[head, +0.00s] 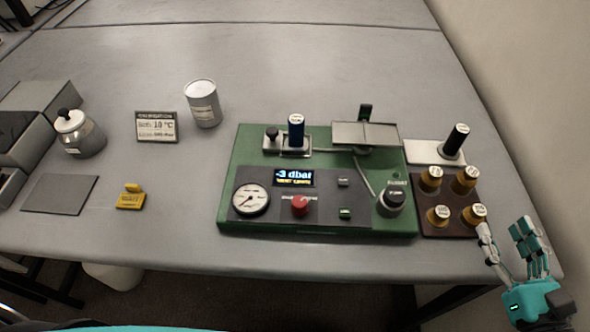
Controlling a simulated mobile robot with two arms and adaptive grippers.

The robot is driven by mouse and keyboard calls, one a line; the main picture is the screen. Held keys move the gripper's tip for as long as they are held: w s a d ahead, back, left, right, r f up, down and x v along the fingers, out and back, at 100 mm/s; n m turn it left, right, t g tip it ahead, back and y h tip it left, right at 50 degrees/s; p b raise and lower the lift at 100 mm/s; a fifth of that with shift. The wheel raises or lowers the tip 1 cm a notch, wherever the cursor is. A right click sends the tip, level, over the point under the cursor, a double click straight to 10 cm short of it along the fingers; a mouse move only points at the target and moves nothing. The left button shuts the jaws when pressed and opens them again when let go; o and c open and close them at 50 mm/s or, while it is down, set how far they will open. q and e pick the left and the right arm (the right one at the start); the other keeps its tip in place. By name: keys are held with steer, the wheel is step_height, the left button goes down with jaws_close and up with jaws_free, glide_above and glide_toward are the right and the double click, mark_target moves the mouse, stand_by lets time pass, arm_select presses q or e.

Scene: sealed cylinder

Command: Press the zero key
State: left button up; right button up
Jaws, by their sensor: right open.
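A green instrument panel (325,227) stands near the front edge of the bench. Its display (295,178) reads "-3 dbar" with a smaller yellow line below. My right gripper (504,227) is open and empty at the lower right, by the front edge of the bench, right of the panel and apart from the keys. My left gripper is not in view.
A brown block with several yellow-brown pieces (437,215) stands between panel and gripper. A white can (202,103) stands behind left. The back of the bench is clear.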

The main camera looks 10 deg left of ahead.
jaws_close()
stand_by(0.4)
stand_by(1.2)
